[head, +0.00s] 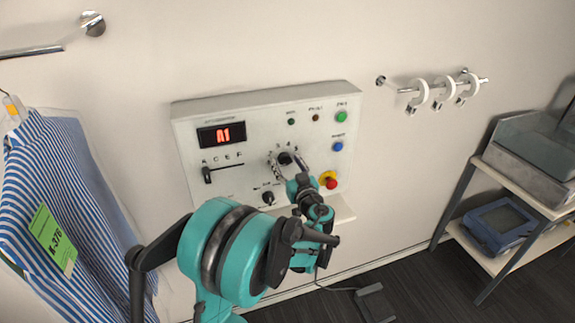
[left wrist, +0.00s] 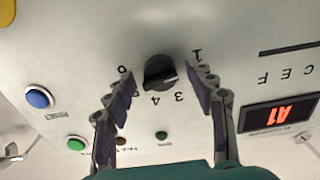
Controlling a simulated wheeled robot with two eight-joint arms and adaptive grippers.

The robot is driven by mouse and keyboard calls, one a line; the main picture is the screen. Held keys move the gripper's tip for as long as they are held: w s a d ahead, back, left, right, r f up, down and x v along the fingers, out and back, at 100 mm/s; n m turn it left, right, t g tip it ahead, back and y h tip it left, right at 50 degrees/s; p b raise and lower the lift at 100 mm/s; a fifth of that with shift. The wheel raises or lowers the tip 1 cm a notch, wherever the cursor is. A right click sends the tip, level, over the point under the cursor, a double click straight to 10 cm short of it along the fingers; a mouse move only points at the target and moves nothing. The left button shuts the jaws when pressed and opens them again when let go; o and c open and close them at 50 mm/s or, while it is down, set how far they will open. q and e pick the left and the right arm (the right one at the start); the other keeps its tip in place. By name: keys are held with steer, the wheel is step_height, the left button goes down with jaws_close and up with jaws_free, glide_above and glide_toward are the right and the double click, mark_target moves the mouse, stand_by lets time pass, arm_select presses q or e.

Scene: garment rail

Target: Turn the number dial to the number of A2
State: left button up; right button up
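The number dial is a black knob on the white control panel (head: 187,137). It shows in the left wrist view (left wrist: 160,72), upside down, with numbers around it. A pale pointer mark on the knob faces lower right there; the number it meets is hidden by a finger. The red display (head: 222,134) reads A1. The letter slider (head: 207,175) stands at the left end, under A. My left gripper (left wrist: 161,67) is open, with one finger on each side of the knob; I cannot tell whether they touch it. My right gripper is not in view.
Green (head: 341,117) and blue (head: 338,146) buttons and a red stop button (head: 331,183) sit right of the dial. Another small knob (head: 268,197) is below it. A striped shirt (head: 60,200) hangs at left. A shelf (head: 530,185) stands at right.

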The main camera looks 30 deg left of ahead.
arm_select(q)
steer(key=c, duration=1.1)
steer(key=shift+m, duration=0.3)
steer(key=m+b, duration=0.1)
steer(key=m, duration=0.2)
steer(key=shift+m, duration=0.3)
steer(key=shift+m+b, duration=0.3)
steer(key=shift+m, duration=1.5)
steer(key=o, duration=1.2)
steer(key=shift+c, duration=0.2)
